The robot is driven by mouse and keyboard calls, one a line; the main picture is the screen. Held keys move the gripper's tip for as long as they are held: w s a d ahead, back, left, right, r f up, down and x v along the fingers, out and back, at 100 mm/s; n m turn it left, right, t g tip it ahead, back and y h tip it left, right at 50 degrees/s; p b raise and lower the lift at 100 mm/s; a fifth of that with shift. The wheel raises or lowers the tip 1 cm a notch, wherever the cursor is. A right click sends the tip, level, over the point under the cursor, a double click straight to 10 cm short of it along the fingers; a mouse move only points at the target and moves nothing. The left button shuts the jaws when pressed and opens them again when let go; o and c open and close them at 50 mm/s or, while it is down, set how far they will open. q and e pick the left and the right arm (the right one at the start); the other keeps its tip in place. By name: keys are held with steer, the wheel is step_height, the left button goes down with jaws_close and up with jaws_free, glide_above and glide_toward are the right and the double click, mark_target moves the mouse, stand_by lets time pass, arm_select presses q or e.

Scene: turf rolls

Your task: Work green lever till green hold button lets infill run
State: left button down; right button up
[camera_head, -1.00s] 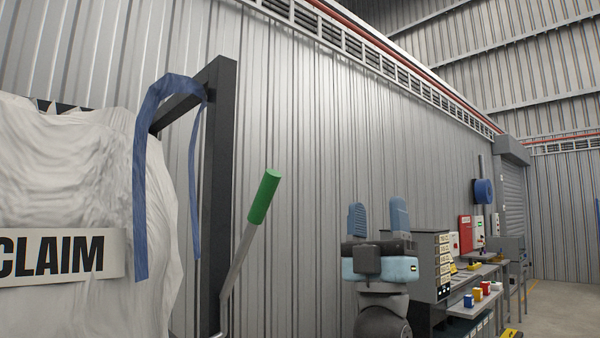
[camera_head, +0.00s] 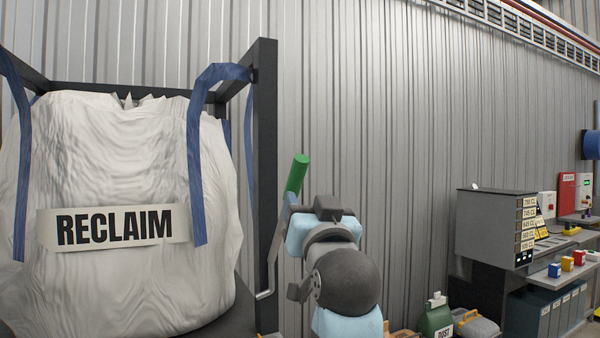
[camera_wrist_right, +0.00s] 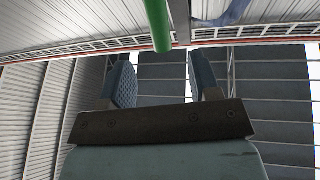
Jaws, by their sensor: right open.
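The green lever (camera_head: 297,174) has a green cylindrical grip on a grey shaft, beside the black frame post, and leans slightly right. My right gripper (camera_wrist_right: 162,72) is open and empty; its blue fingers stand apart in the right wrist view. The green grip (camera_wrist_right: 158,22) hangs above the gap between them there, seemingly beyond the tips; I cannot tell whether they touch. In the head view, my right wrist stands just right of and below the grip and hides part of the lever and most of the fingers. I cannot make out a green hold button. My left gripper is out of view.
A white bag marked RECLAIM (camera_head: 115,270) hangs by blue straps in a black frame (camera_head: 266,120) left of the lever. A grey drawer cabinet (camera_head: 487,228), a bench and a green container (camera_head: 436,318) stand at the right. The corrugated wall (camera_head: 370,130) is behind.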

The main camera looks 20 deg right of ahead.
mark_target(298, 178)
steer(key=p+x, duration=0.1)
steer(key=x, duration=1)
steer(key=shift+w+d+r+p, duration=0.1)
steer(key=shift+d+r+p, duration=0.05)
steer(key=shift+p, duration=0.25)
steer(key=shift+c, duration=0.5)
jaws_close()
steer(key=shift+w+r+p, duration=0.1)
steer(key=shift+r+p, duration=0.1)
steer(key=shift+p, duration=0.1)
steer(key=w+r+g+p, duration=0.1)
steer(key=w+p, duration=0.2)
steer(key=p, duration=0.1)
steer(key=w+r+g+p, duration=0.2)
steer(key=w+p, duration=0.2)
steer(key=p, duration=0.1)
steer(key=w+r+n+g+y+p, duration=0.1)
steer(key=w+g+p, duration=0.1)
steer(key=w+p, duration=0.2)
steer(key=shift+w+a+r+p, duration=0.1)
steer(key=shift+a+r+p, duration=0.1)
steer(key=shift+p, duration=0.3)
steer(key=shift+w+f, duration=0.1)
steer(key=shift+w, duration=0.1)
steer(key=shift+f, duration=0.1)
